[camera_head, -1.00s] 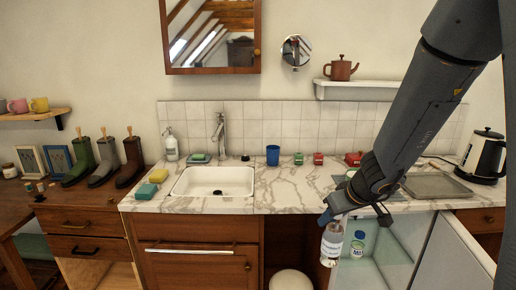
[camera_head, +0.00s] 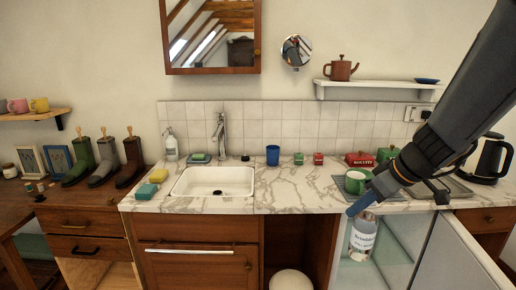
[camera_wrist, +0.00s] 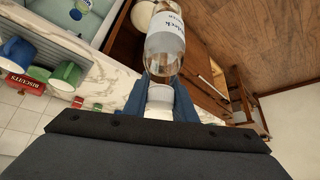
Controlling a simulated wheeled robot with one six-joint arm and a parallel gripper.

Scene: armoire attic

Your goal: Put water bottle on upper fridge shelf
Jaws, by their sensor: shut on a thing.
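The water bottle (camera_head: 363,236) is clear with a white label. It hangs below my gripper (camera_head: 368,203) in front of the open fridge. In the wrist view, my gripper's blue fingers (camera_wrist: 163,97) are shut on the white cap end of the water bottle (camera_wrist: 166,42). The fridge (camera_head: 393,262) is under the counter, with its pale interior showing and its door (camera_head: 458,258) swung open to the right. In the wrist view, a small bottle with a blue-green label (camera_wrist: 81,8) stands inside the fridge; in the head view the water bottle hides it.
The marble counter (camera_head: 300,200) runs above the fridge opening. On it are a green mug (camera_head: 356,181), a red biscuit tin (camera_head: 360,160) and a dark kettle (camera_head: 492,159). An open space with a white round object (camera_head: 291,281) lies left of the fridge.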

